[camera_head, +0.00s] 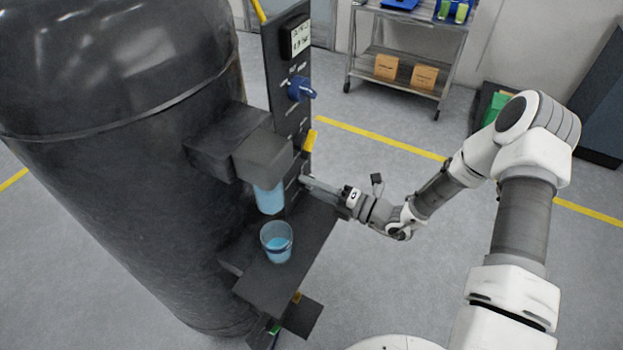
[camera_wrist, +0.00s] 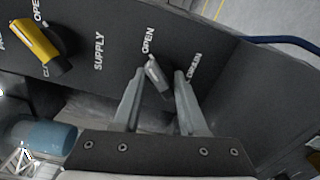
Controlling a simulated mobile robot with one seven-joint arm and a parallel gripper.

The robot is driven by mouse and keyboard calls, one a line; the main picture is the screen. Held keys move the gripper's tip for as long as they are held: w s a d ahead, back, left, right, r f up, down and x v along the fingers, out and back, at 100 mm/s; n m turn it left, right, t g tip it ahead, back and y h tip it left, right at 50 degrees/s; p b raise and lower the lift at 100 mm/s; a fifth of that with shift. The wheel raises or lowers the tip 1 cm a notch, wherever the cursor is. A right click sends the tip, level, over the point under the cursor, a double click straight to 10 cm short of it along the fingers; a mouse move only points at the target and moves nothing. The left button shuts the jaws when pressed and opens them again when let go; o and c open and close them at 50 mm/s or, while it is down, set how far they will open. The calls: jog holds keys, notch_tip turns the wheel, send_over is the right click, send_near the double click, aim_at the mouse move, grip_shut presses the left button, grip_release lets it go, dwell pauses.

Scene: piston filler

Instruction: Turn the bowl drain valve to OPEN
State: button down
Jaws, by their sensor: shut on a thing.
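The drain valve's grey handle (camera_wrist: 157,75) sits on the dark panel between the words OPEN and what looks like DRAIN in the wrist view. Its upper end is near OPEN and it slants down to the right. My gripper (camera_wrist: 160,73) has a finger on each side of it and is shut on the handle. In the head view my gripper (camera_head: 305,182) reaches from the right to the lower panel, and the handle is hidden there. The wrist view does not clearly show which setting the handle points to.
A yellow supply handle (camera_wrist: 40,45) is left of the drain handle; it also shows in the head view (camera_head: 309,141). A blue knob (camera_head: 301,89) is higher on the panel. A cup (camera_head: 276,241) with blue liquid stands on the dark shelf below the nozzle.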

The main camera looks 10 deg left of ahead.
jog(key=shift+s+f+m+p, duration=0.15)
jog(key=shift+m+p, duration=0.25)
jog(key=shift+m, duration=0.3)
jog(key=shift+c, duration=2.2)
grip_release()
jog(key=shift+d, duration=0.1)
jog(key=shift+d, duration=0.3)
jog(key=v, duration=1.6)
jog(key=shift+s+d, duration=0.2)
jog(key=shift+d, duration=0.1)
